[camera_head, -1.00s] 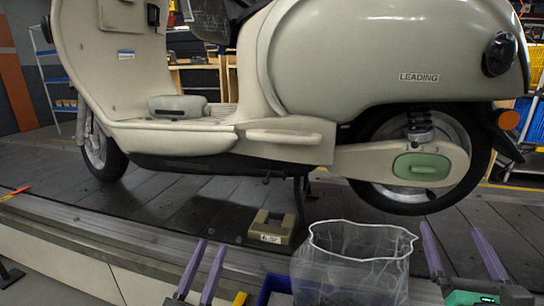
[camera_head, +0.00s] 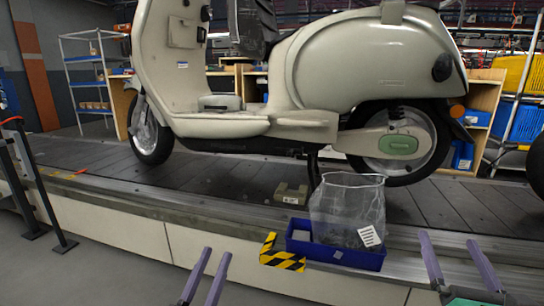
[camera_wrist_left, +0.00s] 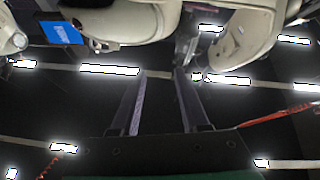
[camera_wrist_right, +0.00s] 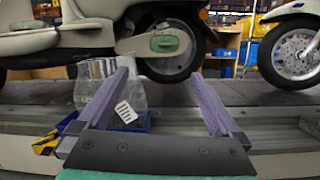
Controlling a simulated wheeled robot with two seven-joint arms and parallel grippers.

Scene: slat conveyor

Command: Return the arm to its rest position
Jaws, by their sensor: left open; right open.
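My left gripper (camera_head: 206,275) is at the bottom of the head view, left of the blue bin, with its two purple fingers apart and nothing between them. In the left wrist view its fingers (camera_wrist_left: 158,100) point up past the scooter's underside toward a dark ceiling with lights. My right gripper (camera_head: 455,262) is at the lower right of the head view, open and empty. In the right wrist view its fingers (camera_wrist_right: 166,95) spread in front of the conveyor edge. Neither gripper touches anything that I can see.
A cream scooter (camera_head: 330,70) stands on the slat conveyor (camera_head: 100,160). On the conveyor's front edge is a blue bin (camera_head: 350,258) with a clear bag (camera_head: 345,205). Yellow-black tape (camera_head: 282,260) lies beside it. A small beige block (camera_head: 291,194) lies under the scooter. A black stand (camera_head: 35,180) is at left.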

